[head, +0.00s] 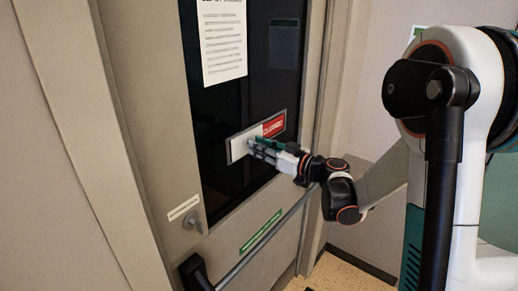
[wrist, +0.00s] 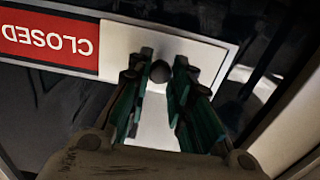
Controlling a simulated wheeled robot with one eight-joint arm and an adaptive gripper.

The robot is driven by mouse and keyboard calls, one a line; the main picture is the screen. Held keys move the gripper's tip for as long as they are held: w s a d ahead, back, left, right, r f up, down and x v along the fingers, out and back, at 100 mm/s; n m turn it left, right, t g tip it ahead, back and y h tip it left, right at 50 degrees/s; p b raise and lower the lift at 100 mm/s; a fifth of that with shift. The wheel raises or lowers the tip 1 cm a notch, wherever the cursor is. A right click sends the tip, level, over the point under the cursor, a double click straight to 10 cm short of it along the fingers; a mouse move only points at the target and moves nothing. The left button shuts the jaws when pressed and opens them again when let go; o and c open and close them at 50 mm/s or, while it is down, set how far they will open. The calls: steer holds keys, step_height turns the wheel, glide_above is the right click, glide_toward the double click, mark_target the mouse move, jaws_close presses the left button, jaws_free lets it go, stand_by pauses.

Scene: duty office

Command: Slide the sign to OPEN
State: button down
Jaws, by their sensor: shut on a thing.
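The sliding sign is a flat frame on the dark glass of the door. Its red CLOSED panel (head: 274,125) shows at the right end in the head view, and upside down at the left in the wrist view (wrist: 45,40). A white sliding cover (head: 238,147) fills the other end; it also shows in the wrist view (wrist: 118,42). No OPEN lettering shows. My gripper (head: 251,146) is at the cover, with its fingers either side of a round dark knob (wrist: 160,71), shut on it. The fingers partly hide the cover.
A printed notice (head: 222,42) hangs on the glass above the sign. Below are a door handle (head: 195,219), a long push bar (head: 262,243) and a green label (head: 261,231). A wall stands at the right of the door.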

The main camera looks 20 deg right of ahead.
steer(key=w+d, duration=0.2)
steer(key=d, duration=0.2)
steer(key=w+d+b, duration=0.1)
steer(key=w+d, duration=0.2)
steer(key=d, duration=0.1)
steer(key=w+d+b, duration=0.1)
steer(key=w+d, duration=0.2)
steer(key=shift+w+d, duration=0.25)
steer(key=shift+d, duration=0.15)
steer(key=shift+w+d, duration=0.15)
steer(key=c, duration=1.7)
jaws_free()
steer(key=shift+o, duration=1.4)
steer(key=shift+w+d, duration=0.1)
steer(key=shift+d, duration=0.1)
steer(key=shift+a, duration=0.1)
